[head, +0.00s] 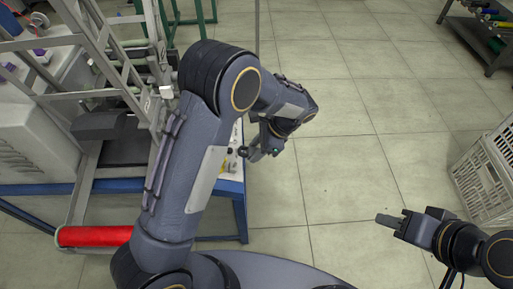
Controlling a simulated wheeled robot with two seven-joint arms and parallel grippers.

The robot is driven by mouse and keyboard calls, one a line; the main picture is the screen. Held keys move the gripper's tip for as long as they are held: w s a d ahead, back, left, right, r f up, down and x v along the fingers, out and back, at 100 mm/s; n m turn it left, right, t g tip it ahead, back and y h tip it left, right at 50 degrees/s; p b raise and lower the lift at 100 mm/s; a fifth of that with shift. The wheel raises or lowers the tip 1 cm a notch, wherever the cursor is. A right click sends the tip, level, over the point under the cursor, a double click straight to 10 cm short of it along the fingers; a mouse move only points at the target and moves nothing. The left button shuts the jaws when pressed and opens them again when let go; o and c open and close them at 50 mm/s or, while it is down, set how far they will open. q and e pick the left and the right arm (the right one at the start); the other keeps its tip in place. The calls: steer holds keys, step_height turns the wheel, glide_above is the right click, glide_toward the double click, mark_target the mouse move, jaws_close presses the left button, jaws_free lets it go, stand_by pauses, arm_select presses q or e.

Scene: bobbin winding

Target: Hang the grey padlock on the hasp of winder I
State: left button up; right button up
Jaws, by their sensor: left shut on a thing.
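My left gripper (253,151) reaches down to a white control panel (235,171) at the right end of the blue-framed machine table. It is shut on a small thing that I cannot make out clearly. A dark round knob-like part (243,151) shows right at its fingertips. I cannot make out the grey padlock or the hasp, and my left arm covers part of the panel. My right gripper (388,220) is over bare floor at the lower right, away from the machine. I see its fingers from the side and cannot tell their opening.
A winder with a grey metal frame (92,180) and a red roller (95,236) fills the left. A yellow label (216,158) is on the panel. A light grey crate (487,172) stands at the right, below a dark rack (470,40). The tiled floor between is clear.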

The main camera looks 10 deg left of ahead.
arm_select(q)
steer(key=shift+d+f+b+x, duration=0.15)
steer(key=shift+b+x, duration=0.65)
steer(key=shift+x, duration=0.65)
steer(key=shift+d+f+b+x, duration=0.1)
steer(key=shift+d+b+x, duration=0.1)
steer(key=shift+b+x, duration=0.9)
steer(key=shift+a+f, duration=0.25)
steer(key=shift+f, duration=0.15)
steer(key=shift+a+f, duration=0.3)
steer(key=shift+f, duration=0.35)
steer(key=shift+a+f, duration=0.1)
steer(key=shift+f, duration=0.05)
steer(key=shift+w+d+f, duration=0.1)
steer(key=shift+d+f, duration=0.1)
steer(key=shift+d, duration=0.25)
steer(key=o, duration=1.2)
steer(key=shift+c, duration=0.2)
